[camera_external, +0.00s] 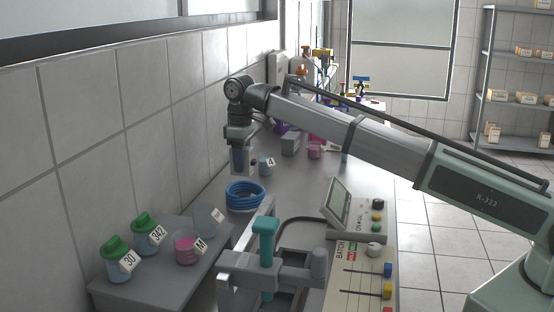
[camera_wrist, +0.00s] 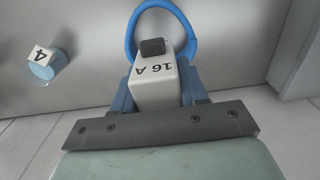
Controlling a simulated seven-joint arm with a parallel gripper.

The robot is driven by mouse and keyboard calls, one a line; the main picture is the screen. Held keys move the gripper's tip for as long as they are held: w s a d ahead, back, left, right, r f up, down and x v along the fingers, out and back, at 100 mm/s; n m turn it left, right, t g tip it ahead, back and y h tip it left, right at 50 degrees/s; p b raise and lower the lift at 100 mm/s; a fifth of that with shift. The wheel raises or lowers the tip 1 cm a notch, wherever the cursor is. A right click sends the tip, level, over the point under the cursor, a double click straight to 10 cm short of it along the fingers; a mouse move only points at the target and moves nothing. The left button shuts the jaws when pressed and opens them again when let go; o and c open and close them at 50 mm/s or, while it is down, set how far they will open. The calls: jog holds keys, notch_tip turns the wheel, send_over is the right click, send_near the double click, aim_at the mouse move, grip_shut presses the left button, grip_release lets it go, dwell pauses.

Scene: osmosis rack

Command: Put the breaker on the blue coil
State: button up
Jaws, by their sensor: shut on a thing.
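The breaker (camera_wrist: 156,84) is a pale block marked "16 A" with a dark switch on top. My gripper (camera_wrist: 158,98) is shut on it, with a blue finger on each side. The blue coil (camera_wrist: 188,40) shows behind the breaker in the wrist view, partly hidden by it. In the external view the blue coil (camera_external: 245,196) lies on the grey bench. There my gripper (camera_external: 243,162) points down above the coil's far side, apart from it. The breaker is hard to make out between the fingers in that view.
A small cup marked 4 (camera_external: 266,165) stands close to my gripper; it also shows in the wrist view (camera_wrist: 45,66). A control panel (camera_external: 357,215) and a teal-handled fixture (camera_external: 264,240) are nearer. Several labelled jars stand left.

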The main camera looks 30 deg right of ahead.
jog(key=shift+f, duration=1.95)
jog(key=shift+f, duration=0.1)
jog(key=o, duration=1.1)
notch_tip(320, 180, up, 12)
jog(key=shift+r, duration=0.1)
